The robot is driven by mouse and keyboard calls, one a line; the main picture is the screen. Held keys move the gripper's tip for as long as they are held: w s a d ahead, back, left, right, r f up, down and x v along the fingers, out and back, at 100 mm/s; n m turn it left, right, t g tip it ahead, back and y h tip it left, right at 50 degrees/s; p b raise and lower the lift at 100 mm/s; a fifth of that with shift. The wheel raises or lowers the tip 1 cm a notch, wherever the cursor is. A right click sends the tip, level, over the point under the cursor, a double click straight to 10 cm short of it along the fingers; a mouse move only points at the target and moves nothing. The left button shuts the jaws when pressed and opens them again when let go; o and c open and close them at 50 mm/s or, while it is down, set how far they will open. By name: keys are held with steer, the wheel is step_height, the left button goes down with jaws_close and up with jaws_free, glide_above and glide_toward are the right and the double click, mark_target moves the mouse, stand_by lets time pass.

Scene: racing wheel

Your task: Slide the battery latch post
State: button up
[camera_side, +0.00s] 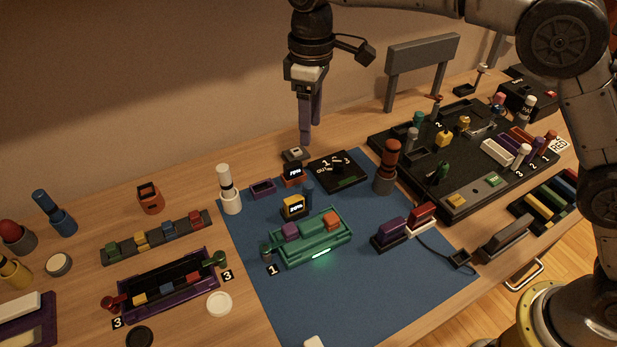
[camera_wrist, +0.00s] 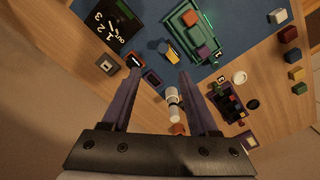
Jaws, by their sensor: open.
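The side view shows a green tray (camera_side: 318,252) on the blue mat, holding a purple block (camera_side: 290,231) and an orange-red block (camera_side: 333,219). A small green post (camera_side: 266,249) stands at its left end, near a "1" tag. I cannot tell for certain which post is the battery latch post. The green tray (camera_wrist: 190,20) also shows at the top of the wrist view. My gripper (camera_side: 309,138) points down, open and empty, above the back of the table, behind the green tray. Its two fingers (camera_wrist: 158,78) are spread in the wrist view.
A white cylinder (camera_side: 229,190) stands at the mat's left edge, and a red-brown cylinder (camera_side: 388,165) at its right. A purple-rimmed tray (camera_side: 167,297) is left. A crowded black board (camera_side: 470,200) is right. The mat's front (camera_side: 370,305) is mostly clear.

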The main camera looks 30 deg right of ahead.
mark_target(309, 184)
steer(key=f, duration=1.4)
steer(key=shift+s+a+f, duration=0.15)
steer(key=shift+a, duration=0.15)
steer(key=shift+c, duration=0.2)
jaws_close()
